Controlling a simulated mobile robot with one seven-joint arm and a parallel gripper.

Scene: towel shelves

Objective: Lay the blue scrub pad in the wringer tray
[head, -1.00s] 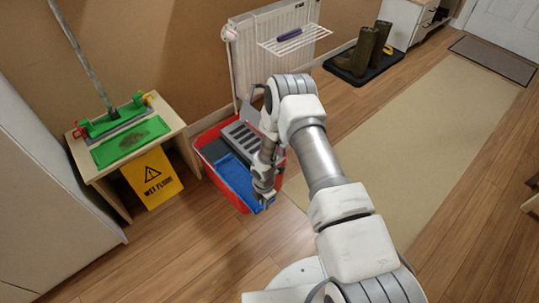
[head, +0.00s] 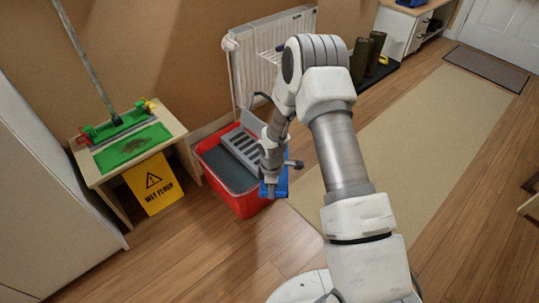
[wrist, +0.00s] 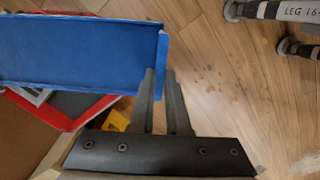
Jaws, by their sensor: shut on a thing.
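The blue scrub pad (head: 281,182) is a flat blue slab, and most of it is hidden behind my gripper in the head view. In the wrist view the pad (wrist: 80,50) is large, at upper left, its right edge at my fingers. My gripper (wrist: 160,74) is shut on that edge. In the head view my gripper (head: 270,190) is at the right side of the red bucket (head: 240,206). The wringer tray (head: 240,146) is grey and slotted, at the back of the bucket, left of my gripper and partly behind my arm.
Dark water (head: 226,172) fills the bucket's front part. A small wooden table (head: 176,125) with a green mop head (head: 118,125) and a yellow wet-floor sign (head: 153,184) stands left. A radiator (head: 262,60) is behind. Floor in front and a beige runner at right are clear.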

